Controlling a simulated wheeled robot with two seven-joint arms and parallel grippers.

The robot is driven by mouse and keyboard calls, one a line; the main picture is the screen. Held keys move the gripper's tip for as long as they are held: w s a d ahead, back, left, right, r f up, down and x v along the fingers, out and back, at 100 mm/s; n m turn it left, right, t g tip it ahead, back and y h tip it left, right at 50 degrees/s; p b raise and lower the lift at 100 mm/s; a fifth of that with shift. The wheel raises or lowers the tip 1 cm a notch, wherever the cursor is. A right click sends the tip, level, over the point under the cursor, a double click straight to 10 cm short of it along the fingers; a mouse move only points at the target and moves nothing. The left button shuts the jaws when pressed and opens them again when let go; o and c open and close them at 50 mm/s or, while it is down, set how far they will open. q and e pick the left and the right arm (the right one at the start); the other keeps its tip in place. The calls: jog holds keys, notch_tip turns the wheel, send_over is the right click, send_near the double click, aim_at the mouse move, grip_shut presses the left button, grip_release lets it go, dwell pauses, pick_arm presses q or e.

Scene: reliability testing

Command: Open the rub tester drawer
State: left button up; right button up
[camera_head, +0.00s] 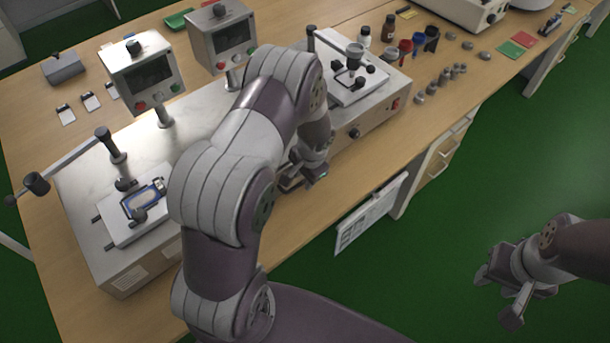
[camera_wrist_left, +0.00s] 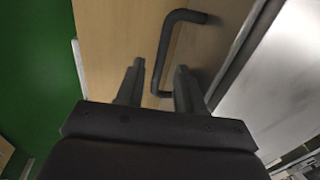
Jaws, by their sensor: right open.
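The rub tester is a grey metal machine (camera_head: 352,120) on the wooden bench. Its front is partly hidden by my left arm. My left gripper (camera_head: 305,178) is low in front of it, above the bench edge. Contact cannot be told. The drawer's outline is not clear. My right gripper (camera_head: 506,290) is open and empty over the green floor.
A second tester (camera_head: 85,225) with a blue-framed sample stands at left. Two display boxes (camera_head: 140,72) rise behind. Bottles (camera_head: 388,28) and several small weights (camera_head: 446,76) lie to the right. The bench front has drawers with handles (camera_head: 440,165).

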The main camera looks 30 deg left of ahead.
pick_arm(q)
grip_shut()
jog(key=shift+d, duration=0.1)
dwell(1.2)
